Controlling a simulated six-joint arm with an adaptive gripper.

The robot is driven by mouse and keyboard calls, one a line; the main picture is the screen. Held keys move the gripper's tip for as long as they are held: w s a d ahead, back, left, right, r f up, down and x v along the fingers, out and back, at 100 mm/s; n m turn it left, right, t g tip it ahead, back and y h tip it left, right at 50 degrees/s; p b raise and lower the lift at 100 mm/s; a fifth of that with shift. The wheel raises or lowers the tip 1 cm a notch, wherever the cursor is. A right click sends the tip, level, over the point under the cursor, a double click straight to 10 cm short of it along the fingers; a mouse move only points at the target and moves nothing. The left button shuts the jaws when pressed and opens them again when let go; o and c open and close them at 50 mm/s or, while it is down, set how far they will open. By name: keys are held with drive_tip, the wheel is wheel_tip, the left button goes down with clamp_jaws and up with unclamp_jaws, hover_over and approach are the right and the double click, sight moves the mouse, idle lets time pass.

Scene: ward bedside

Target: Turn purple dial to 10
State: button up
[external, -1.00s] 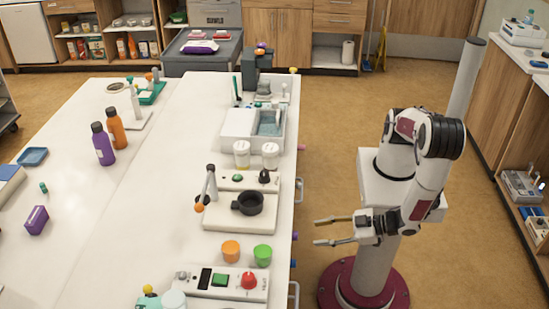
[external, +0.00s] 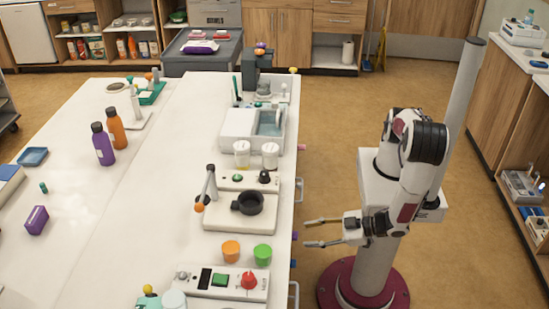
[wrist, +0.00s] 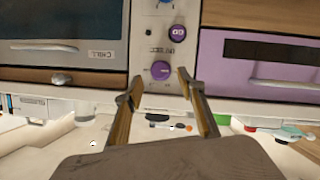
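In the wrist view, a round purple dial (wrist: 160,70) is on a pale panel on the counter's front, with blurred lettering above it. Its setting is too small to read. My gripper (wrist: 160,78) is open and empty, with one finger on each side of the dial's line of sight. In the external view my gripper (external: 306,232) is beside the counter's right edge, fingers pointing left at the front, apart from it. A small purple knob (external: 295,236) shows at that edge just left of the fingertips.
The counter (external: 180,200) holds a hotplate and bottles. Floor between arm and counter is clear.

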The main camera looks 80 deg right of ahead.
sight(293, 235)
drive_tip(key=shift+x, duration=2.25)
drive_tip(key=shift+c, duration=0.3)
drive_tip(key=c, duration=1)
